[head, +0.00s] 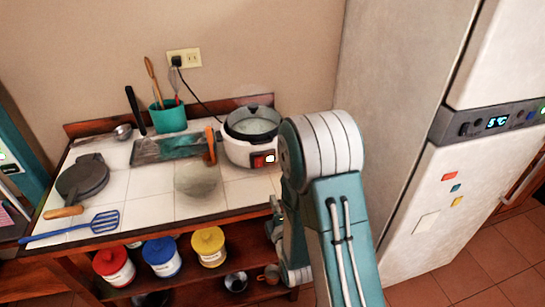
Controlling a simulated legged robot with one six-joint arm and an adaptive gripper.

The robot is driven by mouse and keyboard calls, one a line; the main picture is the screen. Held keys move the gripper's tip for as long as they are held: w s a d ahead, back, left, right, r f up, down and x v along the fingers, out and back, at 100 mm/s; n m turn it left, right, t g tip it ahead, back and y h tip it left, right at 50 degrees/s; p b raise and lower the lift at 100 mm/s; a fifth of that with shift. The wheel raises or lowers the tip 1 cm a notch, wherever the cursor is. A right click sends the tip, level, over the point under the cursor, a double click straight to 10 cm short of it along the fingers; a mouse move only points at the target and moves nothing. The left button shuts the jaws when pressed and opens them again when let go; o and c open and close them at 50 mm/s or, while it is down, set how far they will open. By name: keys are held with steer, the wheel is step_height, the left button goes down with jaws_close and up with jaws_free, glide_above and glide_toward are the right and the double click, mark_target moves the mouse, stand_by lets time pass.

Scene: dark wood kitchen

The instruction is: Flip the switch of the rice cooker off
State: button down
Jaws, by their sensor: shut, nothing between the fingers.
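A small dark part of my gripper (278,207) shows at the arm's left side, below and apart from the switch, near the counter's right edge. It looks shut and empty; most of it is hidden by the arm.
A glassy round lid or bowl (198,182) and an orange piece (210,145) are left of the cooker. A black cord (203,100) runs to the wall outlet (184,58). The fridge (430,200) stands right of my arm.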

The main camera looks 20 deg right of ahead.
steer(key=d, duration=0.1)
glide_toward(261, 160)
steer(key=shift+n+t, duration=0.3)
steer(key=w, duration=0.6)
steer(key=shift+w+a+r, duration=0.15)
steer(key=shift+w+a, duration=0.1)
steer(key=shift+w, duration=0.1)
steer(key=shift+w+d, duration=0.3)
steer(key=shift+w, duration=0.25)
steer(key=shift+a, duration=0.1)
steer(key=shift+w+a+r, duration=0.1)
steer(key=shift+w+r, duration=0.05)
steer(key=shift+w, duration=0.1)
steer(key=shift+s, duration=0.1)
